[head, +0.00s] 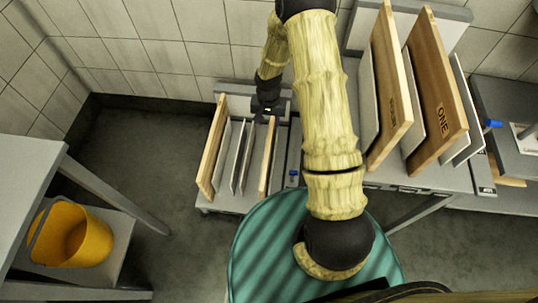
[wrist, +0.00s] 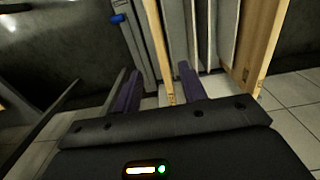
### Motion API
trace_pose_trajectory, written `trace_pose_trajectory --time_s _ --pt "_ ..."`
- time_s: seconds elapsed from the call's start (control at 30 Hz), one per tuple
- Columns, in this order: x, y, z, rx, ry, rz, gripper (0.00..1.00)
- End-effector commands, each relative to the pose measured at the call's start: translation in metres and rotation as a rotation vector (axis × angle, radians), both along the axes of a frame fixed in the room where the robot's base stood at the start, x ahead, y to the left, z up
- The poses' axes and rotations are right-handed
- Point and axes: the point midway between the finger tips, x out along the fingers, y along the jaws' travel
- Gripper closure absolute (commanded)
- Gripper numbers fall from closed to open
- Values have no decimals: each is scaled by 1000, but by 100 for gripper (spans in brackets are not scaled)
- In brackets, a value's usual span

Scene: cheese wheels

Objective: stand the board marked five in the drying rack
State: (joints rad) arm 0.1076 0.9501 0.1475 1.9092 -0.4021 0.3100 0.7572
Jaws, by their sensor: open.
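My gripper (wrist: 160,80) is open, with dark purple fingers. In the wrist view its fingertips lie on either side of the edge of a narrow wooden board (wrist: 157,45); whether they touch it I cannot tell. In the head view my gripper (head: 266,108) is at the far end of the low rack (head: 222,202), by the right wooden board (head: 267,158). No number five is readable on it. A second rack (head: 415,181) at the right holds a wooden board marked ONE (head: 437,85) and another wooden board (head: 391,90) with unclear lettering. I cannot tell which rack is the drying rack.
The low rack also holds a wooden board (head: 212,150) at its left and several thin grey panels (head: 240,157). A yellow bucket (head: 75,236) stands on a shelf at the left. A tiled wall (head: 150,55) is behind. My arm crosses the middle of the head view.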

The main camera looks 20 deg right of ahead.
Motion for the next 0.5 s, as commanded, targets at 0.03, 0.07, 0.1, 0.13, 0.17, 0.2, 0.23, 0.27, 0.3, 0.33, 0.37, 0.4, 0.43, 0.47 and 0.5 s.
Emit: trace_pose_trajectory --time_s 0.03,0.07,0.1,0.13,0.17,0.2,0.23,0.27,0.3,0.33,0.37,0.4,0.43,0.47,0.5 --pt "-1 0 -10 0 2 1 58" --pt "-1 0 -15 0 3 1 58" --pt "-1 0 -23 0 4 1 58" --pt "-1 0 -28 -1 4 1 58" --pt "-1 0 -34 -1 3 1 58" --pt "-1 0 -41 0 2 1 58" --pt "-1 0 -46 0 2 1 58" --pt "-1 0 -52 -1 4 1 58" --pt "-1 0 -59 -1 4 1 58" --pt "-1 0 -64 -1 4 1 58" --pt "-1 0 -69 0 2 1 58" --pt "-1 0 -76 0 2 1 58" --pt "-1 0 -82 0 2 2 58" --pt "-1 0 -87 0 2 2 58" --pt "-1 0 -94 0 3 2 58"
